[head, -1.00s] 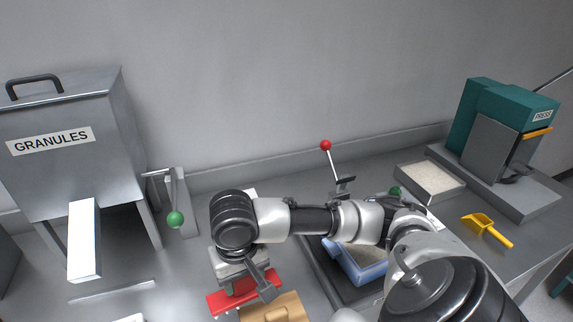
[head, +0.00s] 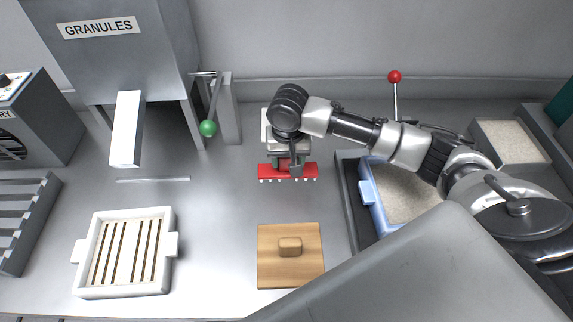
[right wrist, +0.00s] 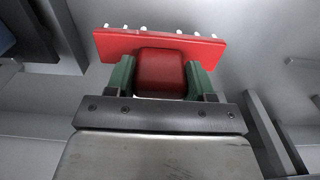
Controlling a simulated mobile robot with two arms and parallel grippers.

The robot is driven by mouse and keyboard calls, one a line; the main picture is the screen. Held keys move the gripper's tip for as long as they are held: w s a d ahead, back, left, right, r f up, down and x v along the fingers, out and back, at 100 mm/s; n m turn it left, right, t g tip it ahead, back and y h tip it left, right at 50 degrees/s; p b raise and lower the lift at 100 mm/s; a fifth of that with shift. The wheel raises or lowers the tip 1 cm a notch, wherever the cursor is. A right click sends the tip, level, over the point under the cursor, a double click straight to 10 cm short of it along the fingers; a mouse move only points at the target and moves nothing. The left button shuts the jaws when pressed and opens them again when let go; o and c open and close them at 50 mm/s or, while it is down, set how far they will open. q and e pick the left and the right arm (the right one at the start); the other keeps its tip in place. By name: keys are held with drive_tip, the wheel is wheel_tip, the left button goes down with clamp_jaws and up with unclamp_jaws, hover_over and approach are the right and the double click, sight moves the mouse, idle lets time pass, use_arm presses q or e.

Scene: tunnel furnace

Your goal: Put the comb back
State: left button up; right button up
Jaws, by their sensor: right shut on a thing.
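The comb (head: 288,171) is a red bar with a row of short white teeth. In the head view it is in the middle of the bench area, teeth toward the near side. My right gripper (head: 291,160) is shut on the comb's red block-shaped grip. In the right wrist view the green fingers of the gripper (right wrist: 161,78) press on both sides of that grip, and the comb (right wrist: 112,43) extends across beyond them with its teeth pointing away. Whether the comb touches the bench cannot be told. My left gripper is not in view.
A wooden board with a knob (head: 290,273) lies in front of the comb. A white slotted tray (head: 125,285) is at the left. A blue tray of granules (head: 369,201) stands right. The green-ball lever (head: 208,128) and granules hopper (head: 110,60) are behind left. A red-ball lever (head: 394,77) stands behind right.

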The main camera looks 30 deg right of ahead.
sight(286, 168)
drive_tip(key=shift+w+a+f, duration=0.1)
drive_tip(key=shift+w+f, duration=0.25)
drive_tip(key=shift+w, duration=0.1)
drive_tip(key=shift+f+p, duration=0.35)
drive_tip(key=shift+f, duration=1.55)
drive_tip(key=shift+s+f, duration=0.1)
drive_tip(key=o, duration=1)
drive_tip(key=r, duration=0.6)
drive_tip(key=r+b, duration=0.1)
drive_tip(key=r, duration=0.5)
drive_tip(key=shift+s+a+r, duration=0.15)
drive_tip(key=shift+s, duration=0.05)
